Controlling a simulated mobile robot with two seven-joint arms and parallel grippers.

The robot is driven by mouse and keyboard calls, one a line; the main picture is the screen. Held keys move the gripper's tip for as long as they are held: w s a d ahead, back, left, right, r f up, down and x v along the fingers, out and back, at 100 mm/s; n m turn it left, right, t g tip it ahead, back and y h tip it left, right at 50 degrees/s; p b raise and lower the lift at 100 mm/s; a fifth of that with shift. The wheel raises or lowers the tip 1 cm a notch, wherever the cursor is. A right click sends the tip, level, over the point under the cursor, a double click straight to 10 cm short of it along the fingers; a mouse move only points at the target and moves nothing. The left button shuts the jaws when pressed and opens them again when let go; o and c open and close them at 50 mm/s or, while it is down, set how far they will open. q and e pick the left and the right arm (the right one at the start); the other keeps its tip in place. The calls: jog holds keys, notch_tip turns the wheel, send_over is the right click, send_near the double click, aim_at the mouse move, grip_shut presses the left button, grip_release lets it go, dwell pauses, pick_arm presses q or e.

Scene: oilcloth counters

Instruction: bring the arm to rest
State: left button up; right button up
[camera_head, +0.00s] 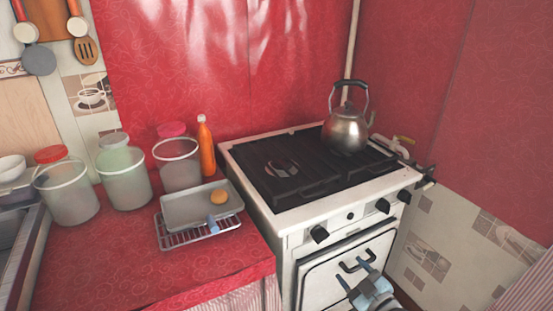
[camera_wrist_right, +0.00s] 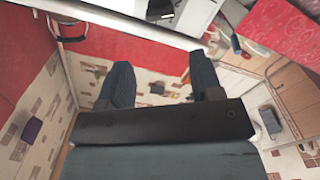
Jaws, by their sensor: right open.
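My right gripper (camera_head: 358,275) is low in the head view, in front of the white oven door (camera_head: 325,277) and close to its dark handle (camera_head: 357,262). I cannot tell whether it touches the handle. In the right wrist view my right gripper (camera_wrist_right: 163,78) has its two blue fingers spread wide, with nothing between them. My left gripper is in neither view.
A white stove (camera_head: 372,187) carries a steel kettle (camera_head: 345,130). On the red counter (camera_head: 95,265) are a tray (camera_head: 182,212) with a round orange thing (camera_head: 219,196), an orange bottle (camera_head: 206,150) and three jars (camera_head: 125,178). Patterned tiles (camera_head: 440,255) line the right wall.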

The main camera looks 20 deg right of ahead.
jog(key=s+a+f+m+g+y, duration=0.1)
jog(key=s+a+f+m+g, duration=0.15)
jog(key=s+a, duration=0.5)
jog(key=s+a+f+m+g+y, duration=0.1)
jog(key=s+a+f+g, duration=0.35)
jog(key=a, duration=0.65)
pick_arm(q)
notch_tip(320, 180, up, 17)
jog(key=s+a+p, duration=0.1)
jog(key=p, duration=2.2)
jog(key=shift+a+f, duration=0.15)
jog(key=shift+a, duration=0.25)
pick_arm(e)
notch_tip(320, 180, up, 17)
jog(key=s, duration=0.2)
jog(key=shift+d, duration=0.3)
jog(key=shift+f+m, duration=0.15)
jog(key=shift+m, duration=0.1)
